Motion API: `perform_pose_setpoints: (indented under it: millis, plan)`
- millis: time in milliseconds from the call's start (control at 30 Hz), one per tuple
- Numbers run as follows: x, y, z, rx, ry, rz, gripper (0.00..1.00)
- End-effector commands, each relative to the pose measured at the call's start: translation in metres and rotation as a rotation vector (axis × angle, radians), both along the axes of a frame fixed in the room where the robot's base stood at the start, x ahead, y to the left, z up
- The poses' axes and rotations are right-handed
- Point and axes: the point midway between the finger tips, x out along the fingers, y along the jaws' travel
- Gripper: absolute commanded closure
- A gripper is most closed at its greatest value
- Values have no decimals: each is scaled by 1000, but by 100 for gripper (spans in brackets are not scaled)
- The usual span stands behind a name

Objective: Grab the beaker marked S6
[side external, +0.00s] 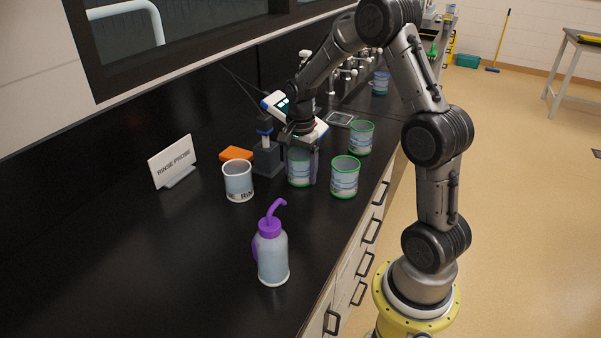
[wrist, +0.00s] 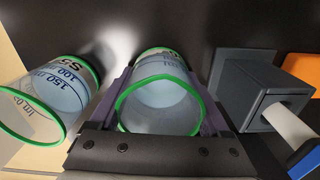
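A clear beaker with a green rim (side external: 299,172) stands on the black bench between the fingers of my gripper (side external: 301,160). In the wrist view this beaker (wrist: 160,108) sits between the two purple-grey fingers of my gripper (wrist: 162,105), one on each side. The fingers are very close to its wall; whether they press on it I cannot tell. Its marking is too foreshortened to read. A second green-rimmed beaker (wrist: 45,98), left in the wrist view, reads S5. The side view shows two other green-rimmed beakers, one nearer (side external: 345,178) and one farther (side external: 360,139); their marks are unreadable there.
A dark probe stand (side external: 268,157) is close beside the gripped spot, also at right in the wrist view (wrist: 262,95). A rinse beaker (side external: 238,182), an orange block (side external: 236,154), a "RINSE PROBE" sign (side external: 172,163) and a purple-topped wash bottle (side external: 272,255) stand left and in front.

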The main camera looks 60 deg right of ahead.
Motion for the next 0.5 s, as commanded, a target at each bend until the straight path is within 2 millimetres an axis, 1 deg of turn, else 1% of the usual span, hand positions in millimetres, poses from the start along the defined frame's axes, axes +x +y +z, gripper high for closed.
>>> perform_pose_setpoints:
  millis: [33, 67, 100, 267, 300, 333, 500]
  plan:
    - [0, 0, 0, 0, 0, 0, 31]
    - [0, 0, 0, 0, 0, 0, 36]
    - [0, 0, 0, 0, 0, 0, 43]
    - [0, 0, 0, 0, 0, 0, 72]
    - [0, 0, 1, 0, -1, 0, 79]
    - [0, 0, 1, -1, -2, 0, 82]
    - [0, 0, 1, -1, -2, 0, 82]
